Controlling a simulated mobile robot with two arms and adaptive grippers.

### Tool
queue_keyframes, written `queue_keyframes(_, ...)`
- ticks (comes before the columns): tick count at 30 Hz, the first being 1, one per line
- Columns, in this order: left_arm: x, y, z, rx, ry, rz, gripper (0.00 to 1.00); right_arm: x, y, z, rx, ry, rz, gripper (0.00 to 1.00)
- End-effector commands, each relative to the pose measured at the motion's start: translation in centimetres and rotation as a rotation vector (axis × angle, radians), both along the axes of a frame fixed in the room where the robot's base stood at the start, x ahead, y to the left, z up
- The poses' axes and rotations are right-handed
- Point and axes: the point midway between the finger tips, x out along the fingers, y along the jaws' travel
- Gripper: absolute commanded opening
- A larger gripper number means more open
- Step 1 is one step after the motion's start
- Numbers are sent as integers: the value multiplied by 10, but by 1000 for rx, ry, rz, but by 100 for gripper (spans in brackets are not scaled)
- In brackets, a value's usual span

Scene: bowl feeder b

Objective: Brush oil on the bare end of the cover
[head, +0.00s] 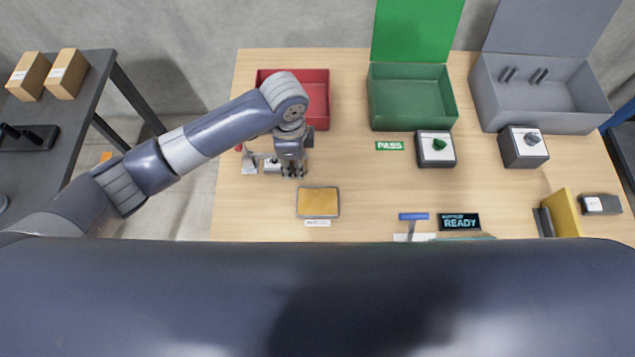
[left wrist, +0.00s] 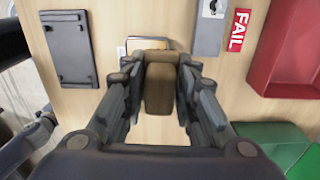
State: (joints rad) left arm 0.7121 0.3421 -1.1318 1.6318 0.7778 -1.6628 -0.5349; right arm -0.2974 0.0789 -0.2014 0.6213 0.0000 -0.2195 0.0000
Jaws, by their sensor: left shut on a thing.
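My left gripper (head: 292,173) is above the left part of the table, just up and left of a shallow tray (head: 318,188) with a tan-yellow surface. In the left wrist view my left gripper (left wrist: 158,95) is shut on a brown block-like thing (left wrist: 159,82), seen nearly end on. Its lower part is hidden, so I cannot tell whether it is the brush. The tray also shows behind it in the left wrist view (left wrist: 146,44). A dark rectangular plate (left wrist: 68,50) lies flat at the left there. I cannot tell which thing is the cover. My right gripper is not in view.
A red bin (head: 318,90), a green bin (head: 411,118) and a grey bin (head: 545,122) stand along the far side. Two boxes with knobs (head: 436,160) (head: 525,158) sit before them. A blue-handled tool (head: 413,216) lies near a READY sign (head: 459,222). The table's middle is clear.

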Motion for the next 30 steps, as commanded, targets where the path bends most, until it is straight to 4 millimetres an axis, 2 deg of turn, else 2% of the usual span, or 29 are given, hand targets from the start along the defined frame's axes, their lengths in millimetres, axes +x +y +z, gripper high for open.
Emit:
queue_keyframes(3,-6,-16,-20,-2,5,-182,8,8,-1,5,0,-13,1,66)
queue_keyframes(9,-16,-37,-51,-2,5,-483,8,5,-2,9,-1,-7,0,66)
queue_keyframes(15,-23,-51,-69,-2,1,-686,8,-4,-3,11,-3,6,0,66)
queue_keyframes(23,-26,-54,-80,0,1,-759,8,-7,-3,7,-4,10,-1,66)
queue_keyframes(30,-26,-54,-99,0,0,-757,8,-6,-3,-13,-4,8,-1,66)
